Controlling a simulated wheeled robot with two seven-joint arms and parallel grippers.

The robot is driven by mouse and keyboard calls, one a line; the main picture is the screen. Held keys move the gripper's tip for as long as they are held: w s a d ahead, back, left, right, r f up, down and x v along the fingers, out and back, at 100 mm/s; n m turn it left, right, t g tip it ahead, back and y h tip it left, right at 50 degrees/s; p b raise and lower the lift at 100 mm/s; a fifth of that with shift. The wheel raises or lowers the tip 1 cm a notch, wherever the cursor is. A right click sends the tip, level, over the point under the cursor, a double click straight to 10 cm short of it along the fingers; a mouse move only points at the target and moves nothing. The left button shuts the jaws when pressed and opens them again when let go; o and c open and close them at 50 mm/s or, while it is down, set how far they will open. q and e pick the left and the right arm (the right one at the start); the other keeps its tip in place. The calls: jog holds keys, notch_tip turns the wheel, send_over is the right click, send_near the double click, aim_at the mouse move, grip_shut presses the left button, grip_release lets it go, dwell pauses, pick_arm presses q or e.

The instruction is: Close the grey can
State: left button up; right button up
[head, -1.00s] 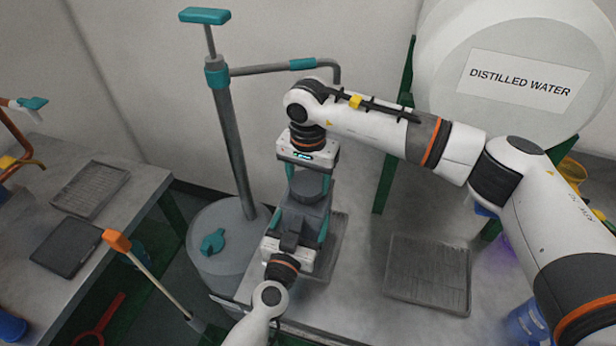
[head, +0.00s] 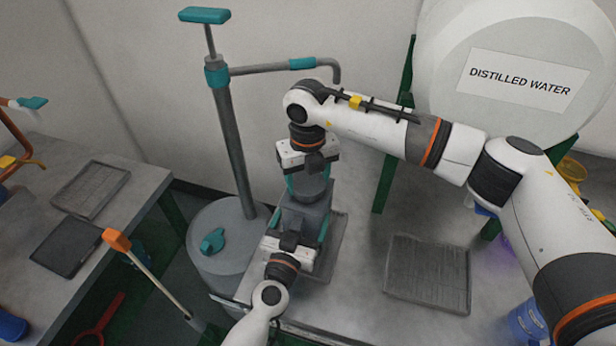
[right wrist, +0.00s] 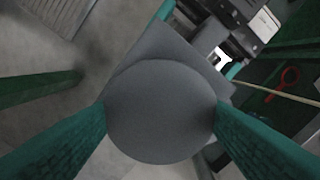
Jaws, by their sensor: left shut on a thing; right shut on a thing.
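The grey can (head: 306,212) stands upright on a grey grid tray on the workbench. Its round grey cap (right wrist: 160,115) sits at the top, and in the right wrist view it fills the space between my right gripper's teal fingers. My right gripper (head: 308,183) comes down from above and is shut on the cap. My left gripper (head: 299,228) comes in from the front with its fingers on either side of the can body, shut on it. The threads and the seam under the cap are hidden.
A drum (head: 210,262) with a tall pump (head: 230,140) stands close left of the can. A second grid tray (head: 428,272) lies on the bench to the right. A large distilled water tank (head: 440,60) is behind. A side table (head: 130,200) is at left.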

jog(key=m, duration=0.2)
jog(key=shift+m, duration=0.4)
jog(key=o, duration=1.1)
jog(key=shift+o, duration=0.2)
jog(key=shift+r, duration=0.1)
notch_tip(320, 180, up, 12)
pick_arm(q)
jog(key=o, duration=1.7)
jog(key=shift+s, duration=0.1)
